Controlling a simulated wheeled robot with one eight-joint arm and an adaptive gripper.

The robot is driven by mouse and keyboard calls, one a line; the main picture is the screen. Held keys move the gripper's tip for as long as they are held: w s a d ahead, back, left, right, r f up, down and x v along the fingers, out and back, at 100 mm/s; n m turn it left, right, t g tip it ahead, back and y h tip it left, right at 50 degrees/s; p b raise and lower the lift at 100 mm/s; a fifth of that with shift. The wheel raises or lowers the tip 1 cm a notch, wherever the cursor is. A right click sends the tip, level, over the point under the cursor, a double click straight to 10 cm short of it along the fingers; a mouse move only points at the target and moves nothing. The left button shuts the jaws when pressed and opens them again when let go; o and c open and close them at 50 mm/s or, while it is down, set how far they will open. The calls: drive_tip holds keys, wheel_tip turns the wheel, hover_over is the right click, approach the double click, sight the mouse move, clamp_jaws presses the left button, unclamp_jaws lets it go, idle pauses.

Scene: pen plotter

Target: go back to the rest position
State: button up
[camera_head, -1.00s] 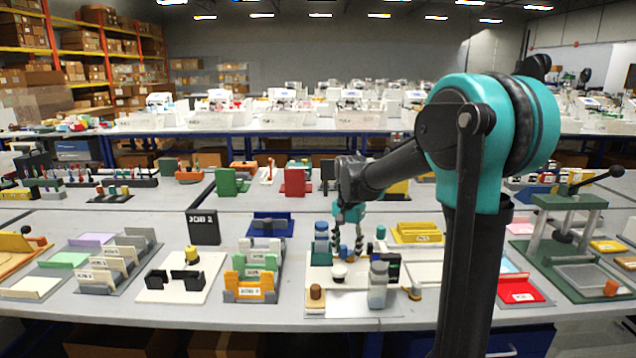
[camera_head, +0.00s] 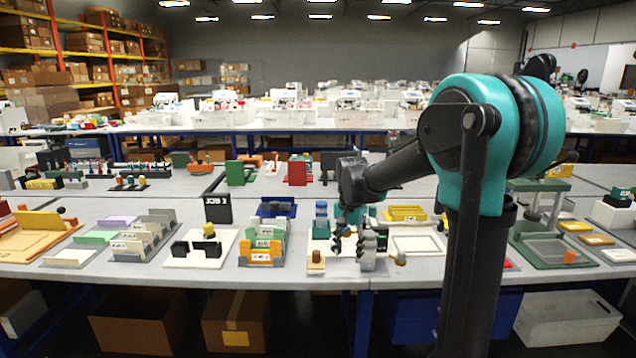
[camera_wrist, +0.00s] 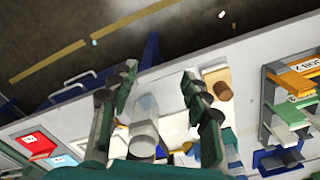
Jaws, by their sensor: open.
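My gripper (camera_head: 350,236) is open above the front part of the pen plotter station (camera_head: 325,267) on the near table. In the wrist view its two dark green fingers (camera_wrist: 158,78) are spread with nothing clasped between them. A grey-white cylinder (camera_head: 367,252) stands below, close to the fingers in the head view. In the wrist view this cylinder (camera_wrist: 145,125) shows between the fingers, apparently beyond them. My gripper and forearm hide part of the station.
A green press (camera_head: 545,235) stands at right. Cardboard boxes (camera_head: 236,320) and a white bin (camera_head: 567,320) are below the table.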

drive_tip(key=s+d+f+n+t, duration=0.2)
drive_tip(key=s+d+f, duration=0.3)
drive_tip(key=s, duration=0.5)
drive_tip(key=s+d+f+n+t, duration=0.2)
drive_tip(key=s+d+f+n, duration=0.2)
drive_tip(key=s, duration=0.7)
wheel_tip(320, 180, down, 2)
drive_tip(key=shift+s+d+f+n, duration=0.15)
drive_tip(key=shift+d+f+n, duration=0.1)
drive_tip(key=shift+d+n, duration=0.25)
